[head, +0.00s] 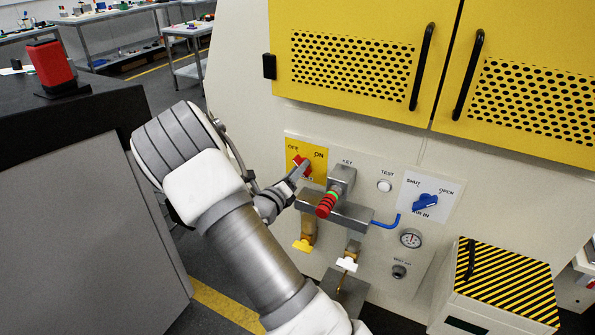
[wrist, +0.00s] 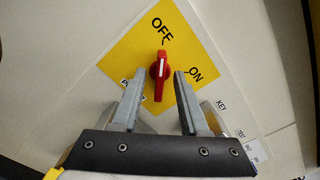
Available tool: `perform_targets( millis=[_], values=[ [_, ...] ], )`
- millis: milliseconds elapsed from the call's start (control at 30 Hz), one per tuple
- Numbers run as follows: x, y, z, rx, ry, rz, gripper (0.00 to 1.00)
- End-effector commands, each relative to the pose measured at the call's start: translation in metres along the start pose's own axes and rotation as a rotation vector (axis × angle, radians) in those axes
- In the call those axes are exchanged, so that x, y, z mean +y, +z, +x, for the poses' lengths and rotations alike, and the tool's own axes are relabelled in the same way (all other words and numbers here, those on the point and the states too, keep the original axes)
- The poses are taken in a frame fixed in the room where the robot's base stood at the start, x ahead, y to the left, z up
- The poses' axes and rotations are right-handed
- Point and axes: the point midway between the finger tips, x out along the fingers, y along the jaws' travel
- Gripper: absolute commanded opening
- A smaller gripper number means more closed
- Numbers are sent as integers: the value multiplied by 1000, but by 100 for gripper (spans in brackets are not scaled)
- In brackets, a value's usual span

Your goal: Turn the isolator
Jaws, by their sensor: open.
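The isolator is a red rotary handle (wrist: 160,72) on a yellow plate (wrist: 130,62) marked OFF and ON. In the wrist view its white line runs nearly straight up, toward the OFF mark. My gripper (wrist: 157,84) is open, with one finger on each side of the handle and a visible gap on both sides. In the head view the red handle (head: 299,161) is partly hidden by my gripper (head: 298,177), which reaches the plate from the lower left.
Yellow doors (head: 350,65) hang above. A striped box (head: 505,281) stands lower right.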

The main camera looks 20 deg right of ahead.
Motion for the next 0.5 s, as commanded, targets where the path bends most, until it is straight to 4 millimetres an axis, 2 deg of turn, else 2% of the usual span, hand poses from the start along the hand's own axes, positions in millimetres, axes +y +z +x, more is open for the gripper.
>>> perform_targets(
  millis=[100,133,367,500],
  values=[
    [0,0,0,0,0,0,44],
    [0,0,0,0,0,0,40],
    [0,0,0,0,0,0,0],
    [0,0,0,0,0,0,0]
  ],
)
